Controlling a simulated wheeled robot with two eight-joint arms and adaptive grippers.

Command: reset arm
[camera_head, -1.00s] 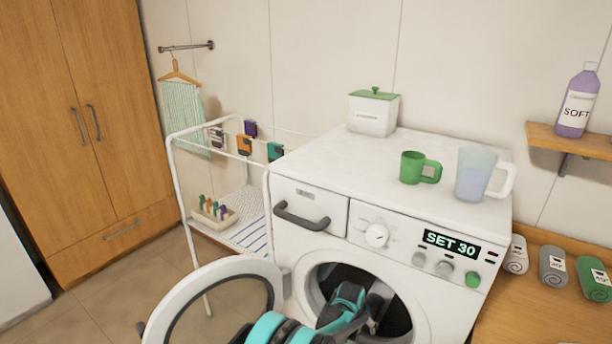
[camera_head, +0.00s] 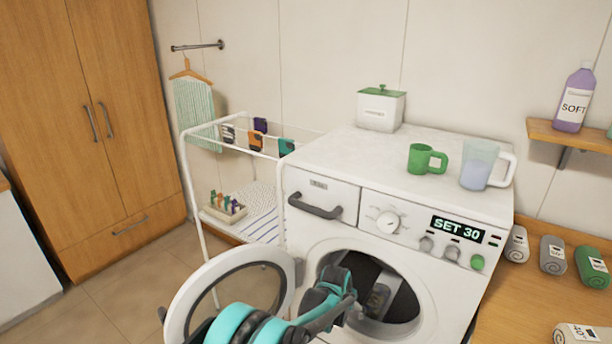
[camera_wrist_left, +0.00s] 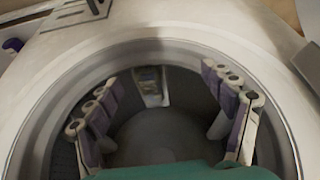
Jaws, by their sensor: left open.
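My left arm reaches in from the bottom of the head view. Its gripper (camera_head: 348,303) is at the round opening of the white washing machine (camera_head: 328,225), whose door (camera_head: 180,302) stands open to the left. In the left wrist view the two fingers of this gripper (camera_wrist_left: 165,118) are spread wide, with nothing between them, facing into the drum (camera_wrist_left: 150,135). A grey labelled item, which looks like a rolled towel (camera_wrist_left: 152,88), lies inside the drum beyond the fingers. My right gripper is not in view.
A green mug (camera_head: 424,159), a clear jug (camera_head: 480,166) and a lidded white box (camera_head: 380,109) stand on the machine. A drying rack (camera_head: 188,175) is at left. Rolled towels (camera_head: 552,256) lie on the wooden counter (camera_head: 530,300) at right.

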